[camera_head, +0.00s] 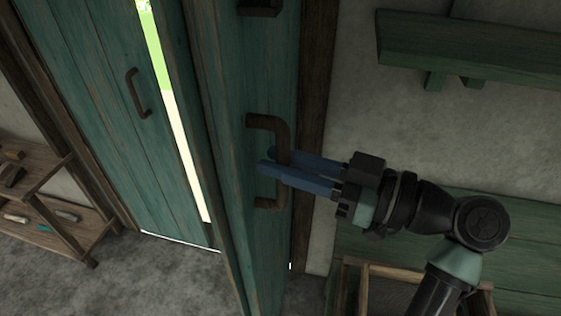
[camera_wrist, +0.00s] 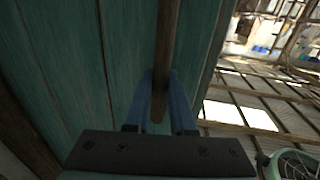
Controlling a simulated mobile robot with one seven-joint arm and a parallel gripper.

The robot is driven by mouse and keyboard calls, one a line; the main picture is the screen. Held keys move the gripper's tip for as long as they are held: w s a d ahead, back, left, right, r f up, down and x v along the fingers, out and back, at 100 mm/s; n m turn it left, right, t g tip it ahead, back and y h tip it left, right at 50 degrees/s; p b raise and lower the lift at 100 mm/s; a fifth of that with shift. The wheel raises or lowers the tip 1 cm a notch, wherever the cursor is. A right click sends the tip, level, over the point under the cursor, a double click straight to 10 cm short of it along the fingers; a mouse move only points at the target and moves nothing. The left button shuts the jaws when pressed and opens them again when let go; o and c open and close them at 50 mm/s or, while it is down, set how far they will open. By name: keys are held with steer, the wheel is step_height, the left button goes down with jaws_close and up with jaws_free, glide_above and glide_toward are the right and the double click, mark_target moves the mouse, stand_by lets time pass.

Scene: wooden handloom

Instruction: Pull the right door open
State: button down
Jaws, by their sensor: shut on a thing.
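The right door (camera_head: 262,240) is a teal plank door standing partly open, its edge turned toward me. A bright gap to the outside shows between it and the left door (camera_head: 120,120). The right door's brown handle (camera_head: 267,122) is an upright bar with bent ends. My gripper (camera_head: 268,161) reaches in from the right with its blue fingers shut on this handle at mid-height. In the wrist view the handle bar (camera_wrist: 166,45) runs between the two blue fingers, with the teal door surface (camera_wrist: 85,55) behind it. The left door has its own handle (camera_head: 137,92).
A wooden shelf (camera_head: 60,190) with small items stands at the left. A green wall shelf (camera_head: 470,50) hangs at upper right. A green bench (camera_head: 450,225) and a wooden frame (camera_head: 385,272) are at lower right. Grey floor (camera_head: 160,275) is clear before the doors.

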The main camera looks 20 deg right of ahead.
steer(key=shift+d+r, duration=0.15)
steer(key=shift+d, duration=0.05)
steer(key=c, duration=1)
jaws_free()
steer(key=shift+w, duration=0.1)
steer(key=shift+c, duration=0.2)
steer(key=b+v, duration=0.1)
steer(key=v, duration=1.2)
steer(key=shift+b, duration=0.35)
